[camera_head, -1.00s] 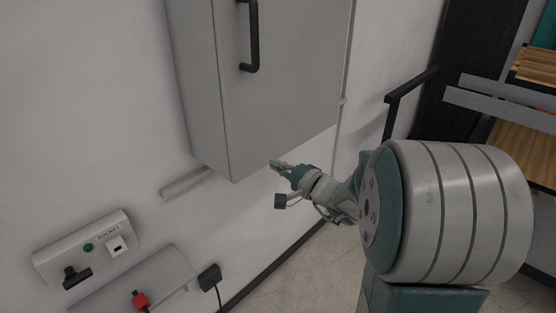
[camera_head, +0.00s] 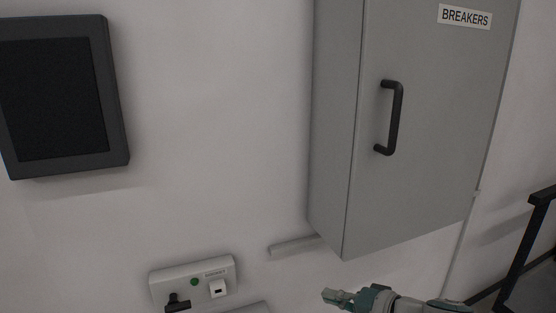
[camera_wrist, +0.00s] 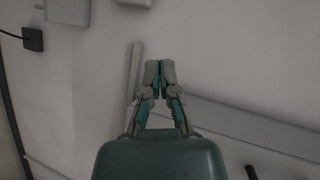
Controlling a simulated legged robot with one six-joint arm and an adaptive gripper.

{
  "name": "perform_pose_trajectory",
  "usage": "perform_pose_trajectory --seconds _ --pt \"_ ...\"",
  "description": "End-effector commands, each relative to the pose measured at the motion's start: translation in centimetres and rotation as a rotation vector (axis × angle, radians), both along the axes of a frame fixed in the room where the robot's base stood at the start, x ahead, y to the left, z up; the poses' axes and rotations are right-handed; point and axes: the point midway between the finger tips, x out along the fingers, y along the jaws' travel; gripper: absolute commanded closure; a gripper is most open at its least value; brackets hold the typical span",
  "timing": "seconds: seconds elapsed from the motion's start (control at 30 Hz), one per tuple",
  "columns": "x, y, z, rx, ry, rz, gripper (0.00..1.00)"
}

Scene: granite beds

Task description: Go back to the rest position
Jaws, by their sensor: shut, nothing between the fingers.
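My gripper (camera_head: 338,296) shows at the bottom edge of the head view, below the grey breaker cabinet and apart from it. In the wrist view my gripper (camera_wrist: 153,72) points toward the white wall, its two fingertips together with nothing between them. Most of my arm is cut off by the bottom of the head view.
The grey breaker cabinet (camera_head: 420,130) with a black handle (camera_head: 393,118) hangs on the wall. A socket panel (camera_head: 195,281) is at lower left of it, and a dark screen (camera_head: 58,98) at far left. A black rail (camera_head: 524,240) stands at right.

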Motion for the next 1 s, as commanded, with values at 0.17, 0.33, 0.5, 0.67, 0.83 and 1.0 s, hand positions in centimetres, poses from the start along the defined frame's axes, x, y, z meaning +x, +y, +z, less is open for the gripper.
perform_pose_trajectory --seconds 0.17,0.33,0.5,0.67,0.83,1.0 --pt "-4.7 2.5 -1.1 -0.218 0.080 0.171 1.00" --pt "-8.5 2.4 -2.3 -0.453 0.138 0.270 1.00" --pt "-11.4 0.9 -2.9 -0.709 0.162 0.313 1.00" --pt "-13.1 -1.3 -2.7 -0.954 0.148 0.302 1.00" --pt "-14.0 -3.7 -1.6 -1.151 0.112 0.257 1.00" --pt "-14.1 -4.7 -1.1 -1.226 0.096 0.232 1.00"
